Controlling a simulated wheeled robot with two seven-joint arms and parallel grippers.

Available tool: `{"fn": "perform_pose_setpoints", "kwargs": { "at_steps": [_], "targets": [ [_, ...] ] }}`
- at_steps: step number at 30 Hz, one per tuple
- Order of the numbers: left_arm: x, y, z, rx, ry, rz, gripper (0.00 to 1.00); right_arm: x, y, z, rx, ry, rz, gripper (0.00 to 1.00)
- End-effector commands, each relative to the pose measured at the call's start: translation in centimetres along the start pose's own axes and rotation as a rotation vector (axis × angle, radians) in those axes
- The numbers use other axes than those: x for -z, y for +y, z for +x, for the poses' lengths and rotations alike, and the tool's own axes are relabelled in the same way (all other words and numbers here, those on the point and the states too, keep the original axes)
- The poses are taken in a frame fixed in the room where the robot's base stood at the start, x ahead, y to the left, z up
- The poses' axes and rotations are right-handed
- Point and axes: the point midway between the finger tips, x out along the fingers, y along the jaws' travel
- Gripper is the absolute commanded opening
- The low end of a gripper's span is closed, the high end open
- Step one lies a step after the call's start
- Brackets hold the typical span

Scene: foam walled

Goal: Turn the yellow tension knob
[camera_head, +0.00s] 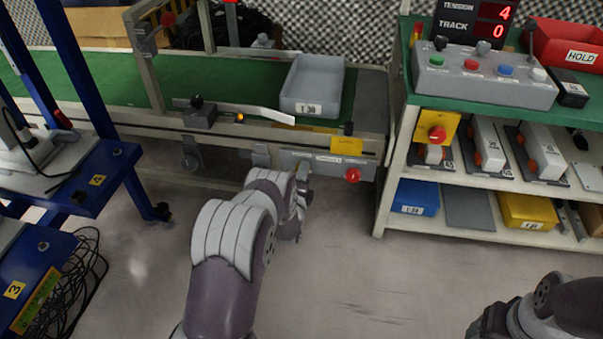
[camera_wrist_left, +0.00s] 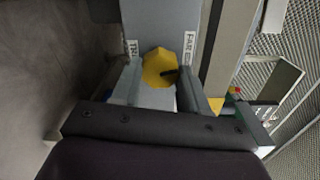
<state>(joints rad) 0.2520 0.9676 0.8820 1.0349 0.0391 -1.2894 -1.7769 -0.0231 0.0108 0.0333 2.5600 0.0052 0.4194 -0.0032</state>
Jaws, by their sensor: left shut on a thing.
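The yellow tension knob (camera_wrist_left: 156,63) is a faceted yellow piece with a dark pointer mark, on a grey panel with white labels in the left wrist view. My left gripper (camera_wrist_left: 160,82) has one finger on each side of it and is shut on it. In the head view my left gripper (camera_head: 303,190) is at the conveyor's front rail, beside the grey label plate (camera_head: 325,163). The knob itself is hidden by my arm there. A display (camera_head: 485,22) reads TENSION 4 and TRACK 0. Only part of my right arm shows at lower right; its gripper is out of view.
A red knob (camera_head: 352,175) sits right of my left gripper. A grey tray (camera_head: 313,85) rests on the green conveyor belt (camera_head: 225,78). A shelf unit (camera_head: 455,182) stands right, blue-framed carts (camera_head: 75,180) left. The floor between is mostly clear.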

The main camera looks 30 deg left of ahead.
Motion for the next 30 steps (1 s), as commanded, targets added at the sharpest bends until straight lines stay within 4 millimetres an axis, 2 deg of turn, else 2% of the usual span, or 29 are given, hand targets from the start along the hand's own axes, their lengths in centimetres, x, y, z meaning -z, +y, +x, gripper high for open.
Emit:
{"fn": "perform_pose_setpoints", "kwargs": {
  "at_steps": [6,15,30],
  "targets": [
    [0.06,0.15,-0.10,-0.003,-0.003,0.177,0.13,0.05,0.00,-0.40,0.000,0.000,0.000,0.69],
    [0.07,0.20,-0.09,-0.002,-0.007,0.350,0.13,0.07,0.00,-0.63,0.000,0.000,0.000,0.69],
    [0.09,0.30,-0.11,-0.003,-0.009,0.431,0.13,0.09,0.00,-0.71,0.000,0.000,0.000,0.69]
  ]
}}
